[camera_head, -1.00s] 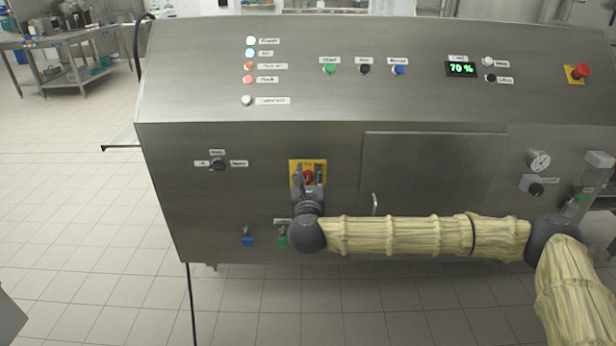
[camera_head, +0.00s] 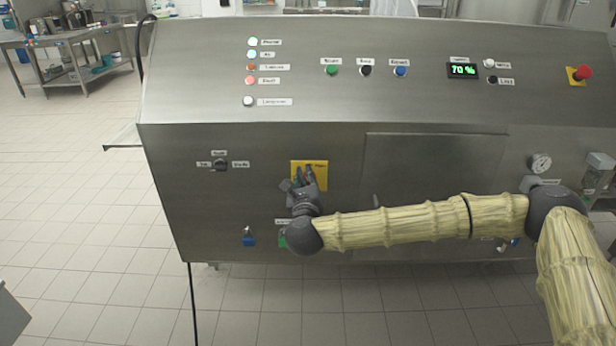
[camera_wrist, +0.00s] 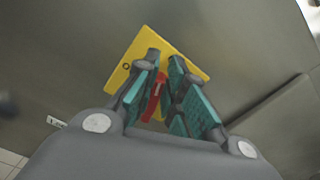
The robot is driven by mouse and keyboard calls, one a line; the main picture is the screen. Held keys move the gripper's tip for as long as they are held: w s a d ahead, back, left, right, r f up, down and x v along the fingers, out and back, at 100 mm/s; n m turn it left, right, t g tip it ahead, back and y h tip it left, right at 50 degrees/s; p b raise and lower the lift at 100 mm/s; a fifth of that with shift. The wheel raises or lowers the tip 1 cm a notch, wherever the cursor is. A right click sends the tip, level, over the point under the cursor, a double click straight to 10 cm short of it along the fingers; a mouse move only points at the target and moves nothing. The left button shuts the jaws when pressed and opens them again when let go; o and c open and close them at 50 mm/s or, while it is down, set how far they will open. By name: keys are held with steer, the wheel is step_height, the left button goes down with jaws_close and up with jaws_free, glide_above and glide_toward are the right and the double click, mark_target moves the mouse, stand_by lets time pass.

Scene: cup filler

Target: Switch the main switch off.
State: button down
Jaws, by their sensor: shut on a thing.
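The main switch has a red handle (camera_wrist: 155,96) on a yellow plate (camera_head: 322,170) on the machine's steel front. The plate also shows in the wrist view (camera_wrist: 195,72), tilted there, with a small round mark on its left part. My gripper (camera_head: 304,174) is at the switch, shut on the red handle. In the wrist view the teal pads of my gripper (camera_wrist: 164,72) stand on either side of the handle. In the head view my gripper hides most of the handle.
A small dark selector (camera_head: 220,165) is left of the switch. A blue valve (camera_head: 249,238) and a partly hidden green one (camera_head: 283,241) are below. Lit indicator lamps (camera_head: 251,54), a 70 % display (camera_head: 462,70) and a red emergency button (camera_head: 582,73) are on the upper panel.

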steer(key=shift+a+f+n+p, duration=0.25)
steer(key=shift+f+n+p, duration=0.15)
steer(key=shift+n, duration=1.9)
steer(key=shift+a+f+n+p, duration=0.25)
steer(key=shift+f+n+p, duration=0.1)
steer(key=shift+n, duration=1.95)
steer(key=shift+a+f+n+p, duration=0.25)
steer(key=shift+f+n+p, duration=0.15)
steer(key=shift+n, duration=1.9)
steer(key=c, duration=1.5)
jaws_free()
steer(key=s, duration=1.2)
